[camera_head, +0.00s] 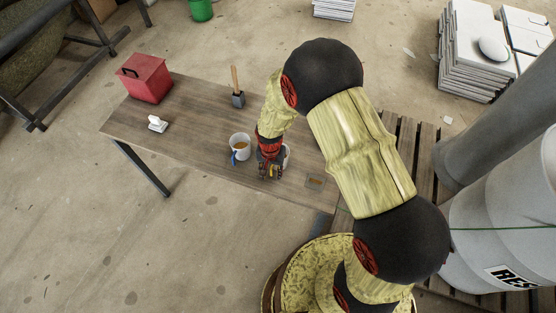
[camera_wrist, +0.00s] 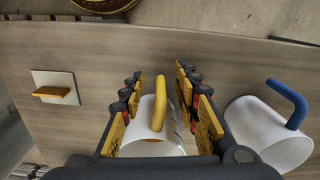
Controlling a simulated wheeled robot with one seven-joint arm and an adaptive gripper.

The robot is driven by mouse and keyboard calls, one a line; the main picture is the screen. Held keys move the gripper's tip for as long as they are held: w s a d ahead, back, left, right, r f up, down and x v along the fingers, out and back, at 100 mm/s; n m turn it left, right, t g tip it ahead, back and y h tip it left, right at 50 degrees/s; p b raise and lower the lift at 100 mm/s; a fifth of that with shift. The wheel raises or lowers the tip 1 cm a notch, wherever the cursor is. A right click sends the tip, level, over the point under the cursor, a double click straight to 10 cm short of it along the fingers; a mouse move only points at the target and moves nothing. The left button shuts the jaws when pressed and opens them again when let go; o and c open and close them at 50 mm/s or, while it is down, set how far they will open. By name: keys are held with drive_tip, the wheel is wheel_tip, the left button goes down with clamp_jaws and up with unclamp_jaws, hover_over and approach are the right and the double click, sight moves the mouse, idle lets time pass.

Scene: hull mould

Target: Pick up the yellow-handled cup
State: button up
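The yellow-handled cup is a white cup (camera_wrist: 135,142) with a yellow handle (camera_wrist: 158,105), in the middle of the wrist view. My gripper (camera_wrist: 157,78) is open, with one finger on each side of the handle and a visible gap on both sides.
A white cup with a blue handle (camera_wrist: 268,132) stands close to the right finger; the head view shows it left of my gripper (camera_head: 240,147). A plate with a yellow grip (camera_wrist: 55,92) lies to the left. A red box (camera_head: 146,80) and wooden-handled tool (camera_head: 237,98) stand on the table (camera_head: 200,110).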

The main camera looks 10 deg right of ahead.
drive_tip(key=shift+f, duration=0.25)
drive_tip(key=shift+c, duration=1.2)
clamp_jaws()
